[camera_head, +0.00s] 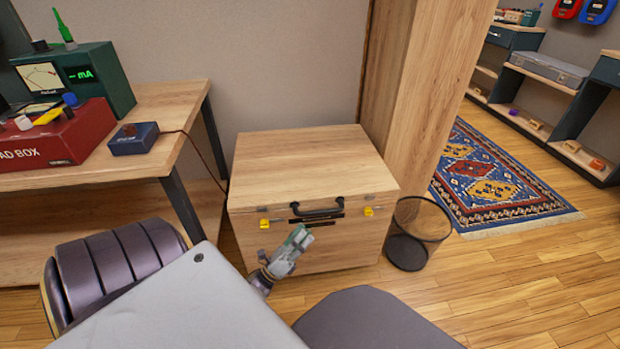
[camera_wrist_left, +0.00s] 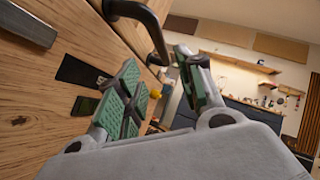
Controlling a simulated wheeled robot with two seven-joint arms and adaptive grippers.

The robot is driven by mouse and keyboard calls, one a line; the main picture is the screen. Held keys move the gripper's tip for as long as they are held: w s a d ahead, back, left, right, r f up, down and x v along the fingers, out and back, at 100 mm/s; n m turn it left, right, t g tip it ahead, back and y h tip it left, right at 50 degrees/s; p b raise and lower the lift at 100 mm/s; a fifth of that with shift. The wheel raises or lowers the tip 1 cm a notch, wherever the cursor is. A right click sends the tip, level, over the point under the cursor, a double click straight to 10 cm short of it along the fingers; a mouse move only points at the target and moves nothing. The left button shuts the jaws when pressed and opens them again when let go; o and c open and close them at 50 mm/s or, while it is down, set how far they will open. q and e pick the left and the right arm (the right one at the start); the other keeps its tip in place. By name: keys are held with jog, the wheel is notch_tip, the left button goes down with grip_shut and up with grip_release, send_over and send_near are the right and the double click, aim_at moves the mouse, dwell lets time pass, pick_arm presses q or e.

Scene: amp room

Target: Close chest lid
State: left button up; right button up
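The wooden chest (camera_head: 300,170) stands against the wall with its lid down flat; I cannot tell whether a thin gap is left at the seam. A black handle (camera_head: 317,210) and two yellow latches (camera_head: 368,211) are on its front. My left gripper (camera_head: 300,238) is in front of the chest, just below the handle. In the left wrist view, the left gripper's green-padded fingers (camera_wrist_left: 163,92) are apart with nothing between them. The handle (camera_wrist_left: 143,22) shows just above the fingers, close to them. My right gripper is not in view.
A wire bin (camera_head: 417,235) stands right of the chest, by a wooden post (camera_head: 420,90). A workbench (camera_head: 165,105) with instruments is at the left. A patterned rug (camera_head: 490,185) and open floor lie at the right.

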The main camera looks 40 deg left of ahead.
pick_arm(q)
jog(key=v, duration=0.2)
jog(key=shift+s+f, duration=0.25)
jog(key=shift+s, duration=0.05)
jog(key=shift+s, duration=0.1)
dwell(0.5)
